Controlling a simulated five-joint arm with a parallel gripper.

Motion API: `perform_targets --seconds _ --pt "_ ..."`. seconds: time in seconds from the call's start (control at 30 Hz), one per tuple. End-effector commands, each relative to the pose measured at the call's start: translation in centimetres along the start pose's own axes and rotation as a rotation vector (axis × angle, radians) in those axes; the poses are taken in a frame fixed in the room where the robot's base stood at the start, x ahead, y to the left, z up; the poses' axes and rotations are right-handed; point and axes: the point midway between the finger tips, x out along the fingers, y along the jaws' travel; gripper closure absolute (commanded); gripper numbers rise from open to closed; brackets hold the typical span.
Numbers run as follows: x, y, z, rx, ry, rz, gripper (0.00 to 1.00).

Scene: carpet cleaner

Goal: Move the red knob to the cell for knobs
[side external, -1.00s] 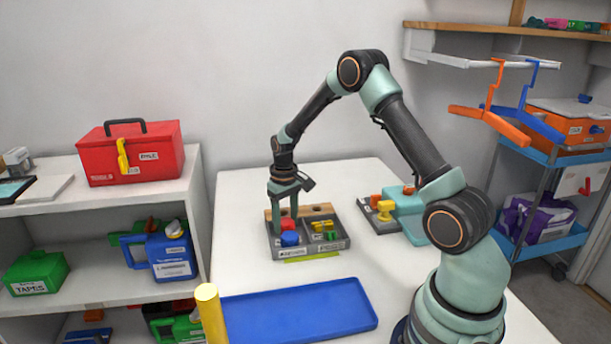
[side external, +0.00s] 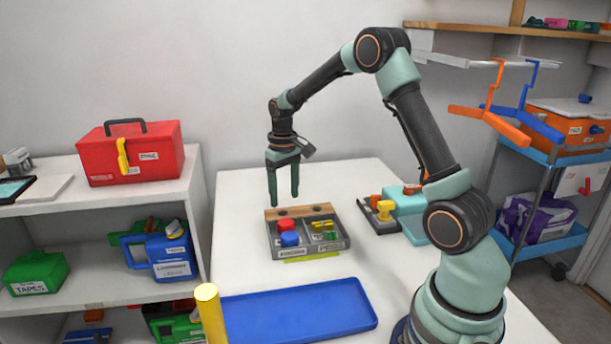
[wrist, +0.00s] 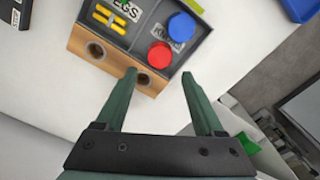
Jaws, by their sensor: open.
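The red knob (side external: 286,225) is in the left cell of a grey two-cell tray (side external: 271,243), beside a blue knob (side external: 290,239). In the wrist view, the red knob (wrist: 160,55) and blue knob (wrist: 182,27) share the cell whose partly covered label looks like "KNOBS". The other cell, with a label ending in "EGS", holds yellow and green pegs (side external: 325,227). My gripper (side external: 284,198) is open and empty, above the tray's wooden back strip and clear of the red knob.
The wooden strip (side external: 320,210) has two holes. A teal machine (side external: 408,203) with a yellow knob (side external: 386,208) stands right of the tray. A blue tray (side external: 300,310) and yellow post (side external: 210,315) are in front. The table's back left is clear.

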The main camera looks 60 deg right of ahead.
Motion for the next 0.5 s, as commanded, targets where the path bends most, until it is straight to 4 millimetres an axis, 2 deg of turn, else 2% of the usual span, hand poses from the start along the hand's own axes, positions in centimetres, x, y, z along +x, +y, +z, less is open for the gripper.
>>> perform_targets --seconds 0.1,0.33,0.5 --pt "-1.9 0.0 -0.1 0.0 0.002 0.0 0.3" --pt "-3.9 -0.2 0.1 -0.003 0.007 0.001 0.3" --pt "-6.9 -2.1 1.6 -0.031 0.061 0.004 0.3"
